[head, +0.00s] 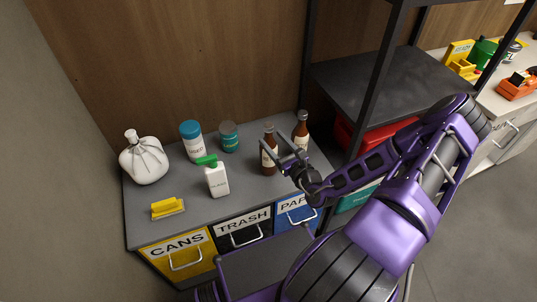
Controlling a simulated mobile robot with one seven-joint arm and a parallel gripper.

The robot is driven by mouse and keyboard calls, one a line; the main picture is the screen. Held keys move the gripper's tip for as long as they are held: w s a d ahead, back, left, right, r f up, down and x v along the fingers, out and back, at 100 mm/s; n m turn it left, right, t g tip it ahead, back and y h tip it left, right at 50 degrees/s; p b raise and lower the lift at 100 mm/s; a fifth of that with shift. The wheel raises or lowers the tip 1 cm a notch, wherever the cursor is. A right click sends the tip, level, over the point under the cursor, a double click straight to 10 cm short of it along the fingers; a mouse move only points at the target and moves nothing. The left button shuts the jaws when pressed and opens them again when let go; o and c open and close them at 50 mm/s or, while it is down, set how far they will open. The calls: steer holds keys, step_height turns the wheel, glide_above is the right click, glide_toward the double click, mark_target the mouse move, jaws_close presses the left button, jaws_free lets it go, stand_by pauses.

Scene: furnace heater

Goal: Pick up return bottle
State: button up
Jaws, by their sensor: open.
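Two brown glass bottles with pale labels stand upright on the grey counter (190,208). One is the nearer brown bottle (269,165), the other the farther brown bottle (301,122) behind and to its right. Which one is the return bottle cannot be told from their look. My gripper (275,152) is open, its fingers at the nearer bottle's upper part. The fingers overlap this bottle in the picture; whether they touch it or straddle it cannot be told.
To the left stand a green-topped white bottle (217,180), a teal-lidded white tub (191,140), a teal jar (229,137), a tied white bag (144,160) and a yellow sponge-like block (166,208). Bins marked CANS, TRASH and PAP... sit below. A black shelf frame (375,85) rises at right.

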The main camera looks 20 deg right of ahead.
steer(key=shift+w+a+r, duration=0.1)
steer(key=shift+w+a, duration=0.1)
steer(key=shift+w, duration=0.85)
steer(key=shift+w+a+f, duration=0.1)
steer(key=shift+w+a, duration=0.05)
steer(key=shift+w, duration=0.85)
steer(key=shift+w+a+r, duration=0.1)
steer(key=shift+w+a, duration=0.1)
steer(key=shift+w, duration=0.85)
steer(key=shift+c, duration=0.4)
jaws_close()
